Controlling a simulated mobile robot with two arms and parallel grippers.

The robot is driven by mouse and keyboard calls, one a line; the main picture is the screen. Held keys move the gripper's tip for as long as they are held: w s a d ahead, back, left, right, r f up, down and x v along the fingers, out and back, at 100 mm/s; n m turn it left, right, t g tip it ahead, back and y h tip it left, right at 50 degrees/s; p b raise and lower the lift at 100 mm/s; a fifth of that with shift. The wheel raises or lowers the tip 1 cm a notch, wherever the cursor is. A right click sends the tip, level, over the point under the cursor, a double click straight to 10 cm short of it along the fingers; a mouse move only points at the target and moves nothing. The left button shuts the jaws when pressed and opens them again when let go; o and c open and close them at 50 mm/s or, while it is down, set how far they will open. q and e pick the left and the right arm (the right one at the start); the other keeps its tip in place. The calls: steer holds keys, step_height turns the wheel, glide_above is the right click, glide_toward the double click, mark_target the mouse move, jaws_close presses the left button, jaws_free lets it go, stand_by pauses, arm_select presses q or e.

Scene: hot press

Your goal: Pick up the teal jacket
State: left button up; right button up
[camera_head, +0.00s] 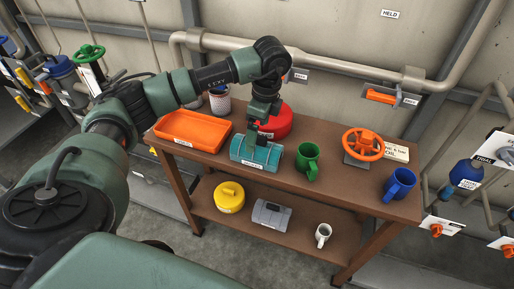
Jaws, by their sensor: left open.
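The teal jacket (241,151) is a short rounded shell with a small white label, lying on the brown table's top (330,181) near its front edge. My left gripper (257,136) points down right over the jacket, with its jaws open and the fingertips at or just above its upper surface. I cannot tell whether they touch it. The gripper hides part of the jacket's top. My right gripper is not in view.
An orange tray (192,143) stands left of the jacket, a red round container (281,122) behind it and a green mug (307,160) close on its right. An orange handwheel (364,144) and a blue mug (399,184) stand farther right. Pipes run along the wall.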

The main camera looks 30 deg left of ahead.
arm_select(q)
steer(key=f, duration=0.1)
steer(key=f+p, duration=0.1)
steer(key=f, duration=0.1)
steer(key=f+p, duration=0.1)
steer(key=shift+s+a+f, duration=0.15)
steer(key=shift+a+f, duration=0.15)
steer(key=shift+f, duration=0.65)
steer(key=c, duration=1.6)
steer(key=shift+r, duration=0.15)
steer(key=shift+r, duration=0.6)
step_height(320, 180, up, 19)
steer(key=b, duration=0.2)
steer(key=shift+f, duration=0.2)
